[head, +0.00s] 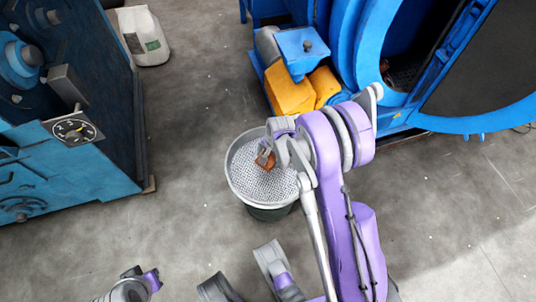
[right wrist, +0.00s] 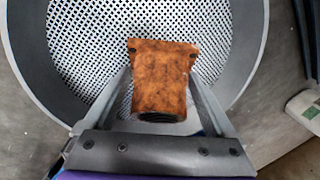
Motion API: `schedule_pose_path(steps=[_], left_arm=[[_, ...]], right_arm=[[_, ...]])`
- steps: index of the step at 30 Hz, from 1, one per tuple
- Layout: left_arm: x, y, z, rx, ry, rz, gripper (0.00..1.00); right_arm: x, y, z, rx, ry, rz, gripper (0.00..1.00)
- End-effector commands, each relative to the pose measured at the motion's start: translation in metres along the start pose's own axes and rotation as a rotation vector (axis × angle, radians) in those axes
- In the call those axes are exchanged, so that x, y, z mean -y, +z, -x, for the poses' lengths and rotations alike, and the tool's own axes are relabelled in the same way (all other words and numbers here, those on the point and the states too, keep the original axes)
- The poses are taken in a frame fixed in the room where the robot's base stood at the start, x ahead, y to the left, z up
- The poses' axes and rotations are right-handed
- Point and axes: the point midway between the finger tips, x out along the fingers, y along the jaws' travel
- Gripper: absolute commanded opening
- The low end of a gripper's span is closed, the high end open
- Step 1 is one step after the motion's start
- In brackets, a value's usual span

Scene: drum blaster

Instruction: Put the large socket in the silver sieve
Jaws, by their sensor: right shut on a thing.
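The large socket (head: 264,163) is a rusty orange-brown block. In the right wrist view the socket (right wrist: 161,80) sits between the two fingers, with a dark round opening at its near end. My right gripper (head: 268,154) is shut on it. In both views the socket appears over the silver sieve (head: 284,186), a round mesh with a grey rim. The sieve also fills much of the right wrist view (right wrist: 85,55). I cannot tell whether the socket touches the mesh.
The sieve sits on a dark green bin (head: 269,213). A large blue machine (head: 365,60) with yellow blocks (head: 290,90) stands behind it. Another blue machine with a dial (head: 74,130) is at left. A white bag (head: 144,36) stands behind. The grey floor left of the bin is clear.

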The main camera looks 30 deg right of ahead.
Motion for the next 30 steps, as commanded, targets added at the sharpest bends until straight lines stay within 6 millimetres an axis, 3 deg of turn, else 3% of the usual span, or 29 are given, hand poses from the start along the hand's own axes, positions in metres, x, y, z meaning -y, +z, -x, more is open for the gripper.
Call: schedule_pose_path(steps=[9,20,21,23,30], left_arm=[[0.000,0.002,-0.010,0.001,0.000,0.000,0.00],[0.000,0.002,-0.011,0.001,0.000,0.000,0.00],[0.000,0.002,-0.012,0.001,0.000,0.000,0.00],[0.000,0.002,-0.011,0.001,0.000,0.000,0.00],[0.000,0.002,-0.011,0.001,0.000,0.000,0.00]], right_arm=[[-0.006,0.000,-0.034,0.000,-0.001,0.000,0.00],[-0.007,0.000,-0.037,0.000,-0.001,0.000,0.00],[-0.007,0.000,-0.038,0.000,0.000,0.000,0.91],[-0.007,0.000,-0.038,0.000,0.000,0.000,1.00],[-0.007,0.000,-0.036,0.000,0.000,0.000,1.00]])
